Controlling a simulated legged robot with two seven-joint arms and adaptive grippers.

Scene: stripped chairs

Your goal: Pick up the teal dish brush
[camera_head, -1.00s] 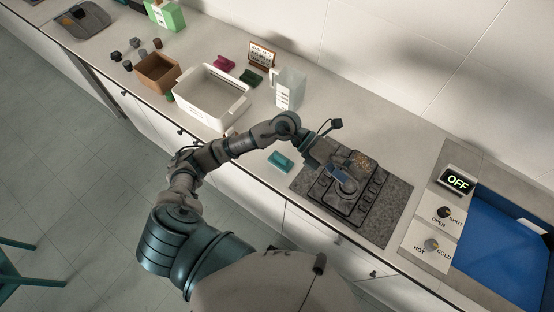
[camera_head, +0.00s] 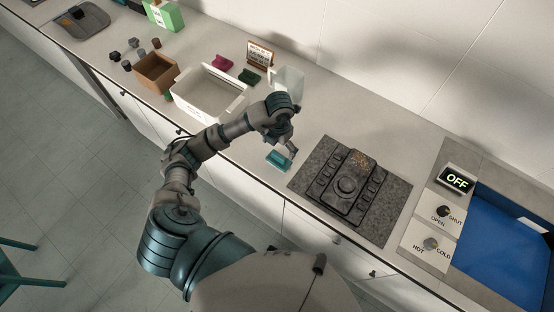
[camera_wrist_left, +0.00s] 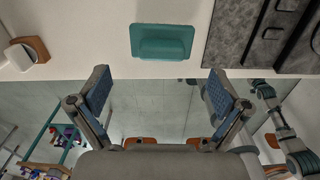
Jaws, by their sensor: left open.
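The teal dish brush (camera_head: 278,161) lies on the pale counter near its front edge, just left of the dark grey mat. In the left wrist view it shows as a teal block (camera_wrist_left: 162,41) with a raised middle part, upper centre. My left gripper (camera_head: 289,150) is over the counter at the brush, pointing down. In the left wrist view its two fingers (camera_wrist_left: 160,86) are wide apart with nothing between them, and the brush is beyond the fingertips. The head view does not clearly show the gap between gripper and brush. My right gripper is not in view.
A dark panel with knobs and buttons (camera_head: 347,187) sits on the mat to the right. A white bin (camera_head: 196,112), a clear jug (camera_head: 288,80), a magenta item (camera_head: 223,63) and a green item (camera_head: 250,77) stand behind and left. A blue basin (camera_head: 500,245) is far right.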

